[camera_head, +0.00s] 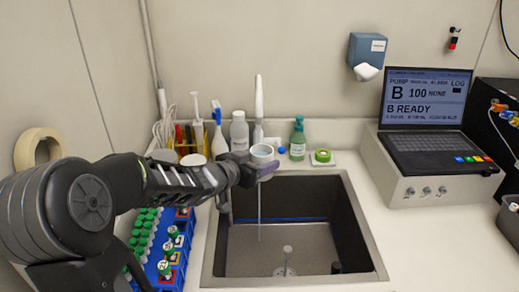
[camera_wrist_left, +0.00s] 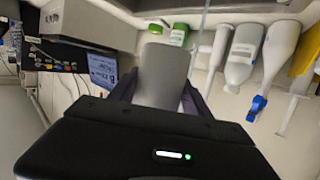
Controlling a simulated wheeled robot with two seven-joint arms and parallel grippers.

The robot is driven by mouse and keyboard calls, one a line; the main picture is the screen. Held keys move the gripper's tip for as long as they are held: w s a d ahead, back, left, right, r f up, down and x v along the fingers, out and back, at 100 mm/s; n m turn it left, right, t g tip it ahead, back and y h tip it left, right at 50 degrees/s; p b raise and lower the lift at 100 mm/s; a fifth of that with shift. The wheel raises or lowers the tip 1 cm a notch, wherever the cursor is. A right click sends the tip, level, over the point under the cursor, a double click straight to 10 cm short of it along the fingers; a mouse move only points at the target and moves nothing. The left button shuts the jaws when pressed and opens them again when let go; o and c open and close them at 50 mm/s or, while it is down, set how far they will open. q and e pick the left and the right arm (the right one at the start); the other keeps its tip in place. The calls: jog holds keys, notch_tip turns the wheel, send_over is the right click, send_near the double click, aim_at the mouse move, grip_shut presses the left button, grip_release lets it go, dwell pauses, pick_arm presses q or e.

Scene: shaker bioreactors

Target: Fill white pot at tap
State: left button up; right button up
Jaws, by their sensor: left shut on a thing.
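My left gripper (camera_head: 262,168) is shut on the white pot (camera_head: 262,152) above the back of the sink (camera_head: 358,215). The pot looks upright, with its round mouth facing up; its contents are too small to make out. In the left wrist view the pot (camera_wrist_left: 160,75) is a pale grey cylinder between the two dark fingers. A tall white spout-like part (camera_head: 259,95) rises just behind the pot; I cannot tell if it is the tap. A thin pale line, perhaps water, runs down below the gripper into the basin. My right gripper is not in view.
A blue rack (camera_head: 180,245) of green-capped vials lies left, under my arm. A laptop (camera_head: 428,110) sits on a box at right. The right-hand counter (camera_head: 440,245) is clear.

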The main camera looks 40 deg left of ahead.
pick_arm(q)
jog(key=s+d+r, duration=0.1)
jog(key=s+d, duration=0.2)
jog(key=s, duration=0.1)
jog(key=shift+s+d+p, duration=0.3)
jog(key=shift+d+p, duration=0.05)
jog(key=shift+d, duration=0.05)
dwell(0.4)
dwell(0.4)
